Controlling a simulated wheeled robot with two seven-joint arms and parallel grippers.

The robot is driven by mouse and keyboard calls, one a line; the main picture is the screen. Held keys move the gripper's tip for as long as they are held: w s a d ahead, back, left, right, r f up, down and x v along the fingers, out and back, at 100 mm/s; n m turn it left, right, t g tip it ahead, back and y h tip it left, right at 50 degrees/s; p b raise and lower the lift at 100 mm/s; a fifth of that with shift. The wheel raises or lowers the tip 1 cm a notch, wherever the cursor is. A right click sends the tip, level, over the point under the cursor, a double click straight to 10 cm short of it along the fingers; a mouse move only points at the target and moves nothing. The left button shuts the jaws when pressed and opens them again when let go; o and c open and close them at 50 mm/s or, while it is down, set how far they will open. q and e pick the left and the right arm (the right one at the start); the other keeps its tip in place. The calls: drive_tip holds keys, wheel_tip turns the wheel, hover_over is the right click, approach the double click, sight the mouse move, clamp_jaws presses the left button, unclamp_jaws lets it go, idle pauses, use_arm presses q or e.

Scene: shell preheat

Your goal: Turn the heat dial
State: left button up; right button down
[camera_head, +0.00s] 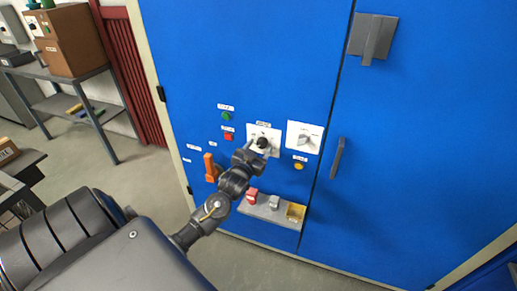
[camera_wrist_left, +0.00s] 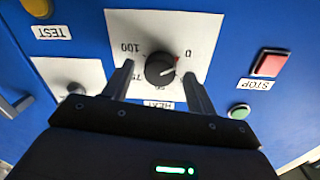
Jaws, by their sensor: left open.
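The heat dial (camera_head: 263,142) is a round black knob on a white plate (camera_head: 275,131) on the blue cabinet front. In the left wrist view, which sees the panel upside down, the heat dial (camera_wrist_left: 160,69) sits above the HEAT label (camera_wrist_left: 158,105). A red mark on its edge is by the 0; 75 and 100 lie on the other side. My left gripper (camera_head: 258,149) is open at the plate. Its fingers (camera_wrist_left: 158,72) stand on either side of the dial with gaps to it. My right gripper is not in view.
A white plate with a switch (camera_head: 305,137) is just right of the dial. A green button (camera_head: 226,116), a red STOP button (camera_head: 228,136) and a yellow TEST button (camera_head: 299,166) are near. An orange handle (camera_head: 210,167) and a small shelf (camera_head: 262,212) lie lower.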

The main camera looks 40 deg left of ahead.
use_arm(q)
drive_tip(key=c, duration=1)
drive_tip(key=shift+r+m+p, duration=0.2)
drive_tip(key=shift+m+p, duration=0.7)
drive_tip(key=shift+m, duration=0.1)
drive_tip(key=m+p, duration=0.2)
drive_tip(key=m, duration=0.1)
drive_tip(key=m+p, duration=0.2)
drive_tip(key=m, duration=0.1)
drive_tip(key=shift+m+g, duration=0.3)
drive_tip(key=shift+m+p, duration=0.9)
drive_tip(key=shift+m, duration=0.5)
